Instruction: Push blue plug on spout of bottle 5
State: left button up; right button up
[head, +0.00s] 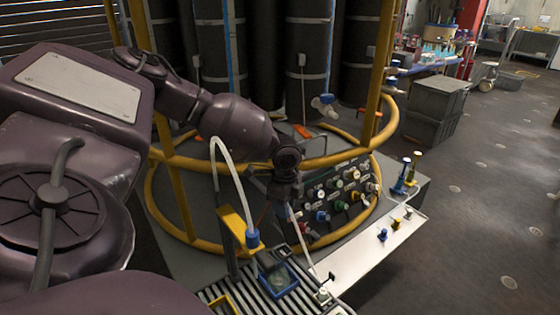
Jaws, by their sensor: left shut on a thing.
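My left arm comes in from the left, and its dark gripper (284,194) points down in front of the valve panel. It is shut, with the upper end of a thin white tube (306,250) at its fingertips; the exact grip is too small to make out. A small blue plug (382,235) stands on the pale shelf (362,253), right of and apart from the gripper. A clear bottle (278,281) sits in a blue holder on the slatted grate below. I cannot read any bottle number or make out a spout. My right gripper is not in view.
A yellow plug (396,224) stands near the blue one.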

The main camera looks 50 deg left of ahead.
pick_arm(q)
notch_tip(320, 180, up, 2)
jog(key=shift+r, duration=0.55)
